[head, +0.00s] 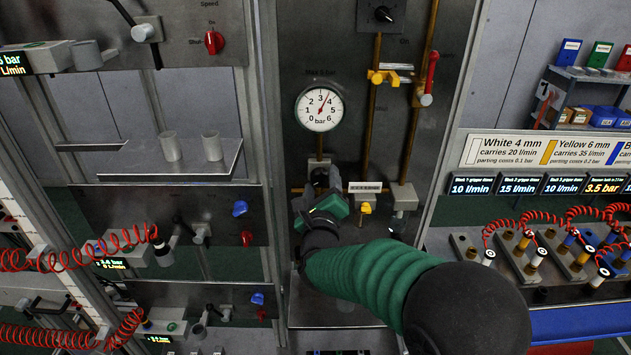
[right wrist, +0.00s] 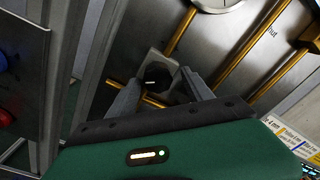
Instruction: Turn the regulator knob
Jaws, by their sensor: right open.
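The regulator knob (right wrist: 157,76) shows in the right wrist view as a dark round knob on a light grey block with brass pipes beside it. My right gripper (right wrist: 161,84) is open, with its two grey fingers reaching toward the knob, one on each side in the picture. I cannot tell whether they touch it. In the head view my right gripper (head: 318,185) is in front of the panel below the pressure gauge (head: 320,109) and hides the knob. The gauge needle points a little past 3 bar. My left gripper is not in view.
A small counter (head: 365,187) and a grey block (head: 404,197) sit close right of the gripper. A metal shelf (head: 180,163) juts out at left.

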